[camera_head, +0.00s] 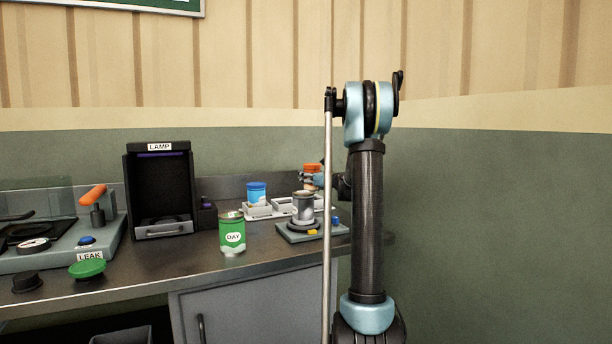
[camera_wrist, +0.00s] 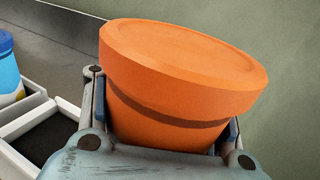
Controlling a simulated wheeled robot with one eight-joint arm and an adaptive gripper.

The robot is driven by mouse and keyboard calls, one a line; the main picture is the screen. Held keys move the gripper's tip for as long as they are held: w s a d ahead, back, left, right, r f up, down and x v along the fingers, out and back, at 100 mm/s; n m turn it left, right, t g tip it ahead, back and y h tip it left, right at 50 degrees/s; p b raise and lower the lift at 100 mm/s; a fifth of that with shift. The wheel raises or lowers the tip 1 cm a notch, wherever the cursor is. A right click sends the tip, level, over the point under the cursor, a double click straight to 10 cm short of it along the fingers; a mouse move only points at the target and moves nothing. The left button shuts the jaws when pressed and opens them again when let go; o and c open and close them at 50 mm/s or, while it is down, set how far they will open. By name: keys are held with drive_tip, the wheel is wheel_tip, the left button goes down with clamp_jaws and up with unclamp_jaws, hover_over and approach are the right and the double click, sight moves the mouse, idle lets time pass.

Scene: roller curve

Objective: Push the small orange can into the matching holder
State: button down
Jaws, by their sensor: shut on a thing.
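The small orange can (camera_head: 312,168) is in my gripper, and its orange top fills much of the wrist view (camera_wrist: 182,65). My gripper (camera_wrist: 163,125) is shut on the can, with one finger on each side of it. In the head view my gripper (camera_head: 319,180) is partly hidden behind my arm. A light holder tray (camera_head: 262,214) with compartments stands below and left of the can. A blue can (camera_head: 256,192) sits in its left part. An empty compartment (camera_wrist: 45,140) shows at lower left in the wrist view. The lower part of the orange can is hidden.
A grey can (camera_head: 303,206) stands on a small device (camera_head: 299,234) in front of the tray. A green DAY can (camera_head: 232,233) stands on the counter (camera_head: 185,265). The LAMP box (camera_head: 160,190) and the LEAK station (camera_head: 60,245) are further left.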

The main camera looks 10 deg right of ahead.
drive_tip(key=shift+f, duration=2.3)
drive_tip(key=shift+s+f, duration=0.1)
drive_tip(key=shift+s, duration=0.05)
drive_tip(key=shift+s+f, duration=0.15)
drive_tip(key=shift+s, duration=0.1)
idle(0.4)
drive_tip(key=shift+c, duration=2.4)
unclamp_jaws()
